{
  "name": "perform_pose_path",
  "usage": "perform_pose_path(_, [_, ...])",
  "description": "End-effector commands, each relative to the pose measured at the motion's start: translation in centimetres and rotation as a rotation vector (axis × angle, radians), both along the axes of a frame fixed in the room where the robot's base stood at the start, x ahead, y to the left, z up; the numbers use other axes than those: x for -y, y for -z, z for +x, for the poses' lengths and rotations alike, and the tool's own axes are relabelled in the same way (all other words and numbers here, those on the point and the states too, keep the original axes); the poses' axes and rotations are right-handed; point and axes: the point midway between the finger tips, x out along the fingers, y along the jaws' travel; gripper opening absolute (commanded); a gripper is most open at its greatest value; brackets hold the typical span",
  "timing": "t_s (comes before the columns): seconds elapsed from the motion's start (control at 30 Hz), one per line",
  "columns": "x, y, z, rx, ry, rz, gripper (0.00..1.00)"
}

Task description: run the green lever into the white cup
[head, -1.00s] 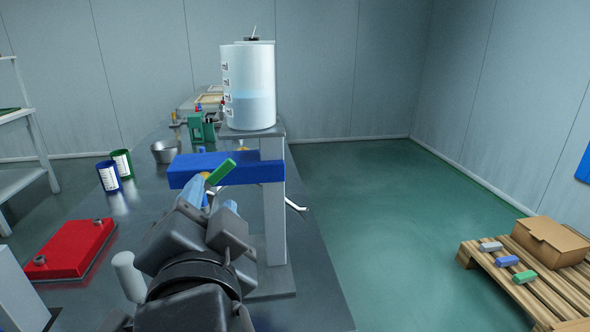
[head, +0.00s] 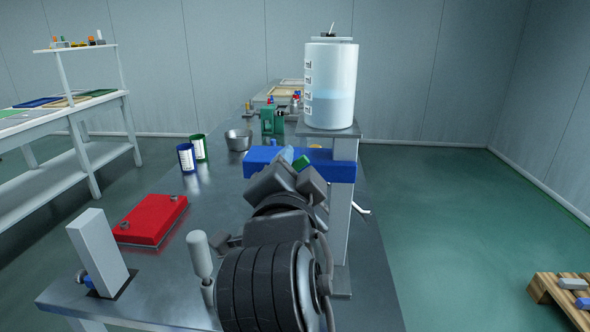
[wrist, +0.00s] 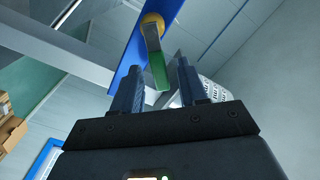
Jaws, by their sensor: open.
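The green lever (head: 302,162) is on the front of the blue bar (head: 335,169), partly hidden behind my wrist in the head view. In the wrist view the lever (wrist: 158,70) hangs from a yellow round pivot (wrist: 152,22) on the blue bar. My gripper (wrist: 159,68) is open, with one finger on each side of the lever's green end in the picture. I cannot tell whether either finger touches it. A white object with dark printed marks (wrist: 212,90) shows behind the right finger. I cannot tell whether it is the white cup.
A clear tank with bluish liquid (head: 330,85) stands above the bar on a grey post (head: 340,235).

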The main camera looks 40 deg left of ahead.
Motion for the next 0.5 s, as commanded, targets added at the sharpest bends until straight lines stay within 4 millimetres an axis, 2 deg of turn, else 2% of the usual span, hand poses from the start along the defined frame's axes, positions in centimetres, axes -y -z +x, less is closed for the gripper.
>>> perform_pose_path(0.03, [0.01,0.01,-0.01,0.000,0.000,0.000,0.43])
perform_pose_path(0.5, [0.01,0.03,-0.03,0.000,0.000,0.000,0.00])
